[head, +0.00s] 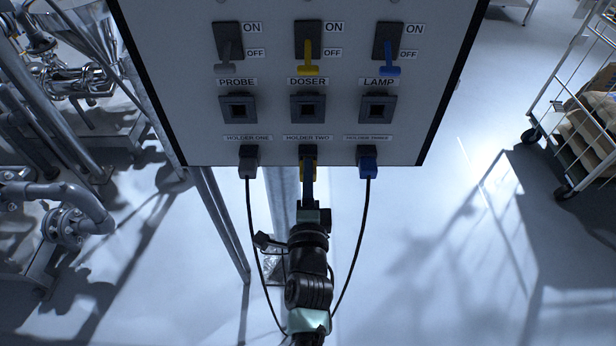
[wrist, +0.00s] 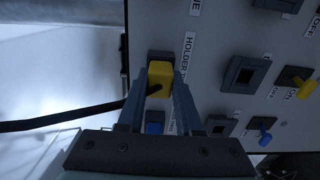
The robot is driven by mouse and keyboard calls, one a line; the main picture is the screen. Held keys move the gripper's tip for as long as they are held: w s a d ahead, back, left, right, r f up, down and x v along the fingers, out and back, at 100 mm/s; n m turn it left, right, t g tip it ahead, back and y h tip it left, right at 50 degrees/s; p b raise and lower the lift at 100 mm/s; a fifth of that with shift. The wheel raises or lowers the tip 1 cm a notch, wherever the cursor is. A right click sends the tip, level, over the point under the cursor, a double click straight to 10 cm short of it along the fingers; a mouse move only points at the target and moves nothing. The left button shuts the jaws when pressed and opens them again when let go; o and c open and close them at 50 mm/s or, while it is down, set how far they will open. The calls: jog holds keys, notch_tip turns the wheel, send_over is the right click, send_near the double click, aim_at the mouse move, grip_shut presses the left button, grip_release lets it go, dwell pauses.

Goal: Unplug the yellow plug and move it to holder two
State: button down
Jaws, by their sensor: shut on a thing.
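The yellow plug (wrist: 160,78) sits between the two fingers of my gripper (wrist: 161,92) in the wrist view, with a black cable leading off to the left. Its far end is at the dark holder two (wrist: 160,56), beside the label; how deep it sits I cannot tell. In the head view my gripper (head: 308,183) is at holder two (head: 306,150) on the panel's lower edge and covers most of the plug. The DOSER socket (head: 308,109) above it is empty.
A grey plug (head: 248,168) sits in holder one and a blue plug (head: 368,168) in holder three, close on either side. The PROBE socket (head: 238,109) and LAMP socket (head: 378,108) are empty. The grey, yellow (head: 309,70) and blue switch levers point down, toward OFF.

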jog(key=shift+w, duration=0.4)
jog(key=c, duration=0.5)
grip_release()
jog(key=shift+o, duration=0.3)
jog(key=o, duration=0.4)
jog(key=shift+s, duration=0.15)
jog(key=shift+s+b, duration=0.3)
jog(key=shift+s, duration=2.6)
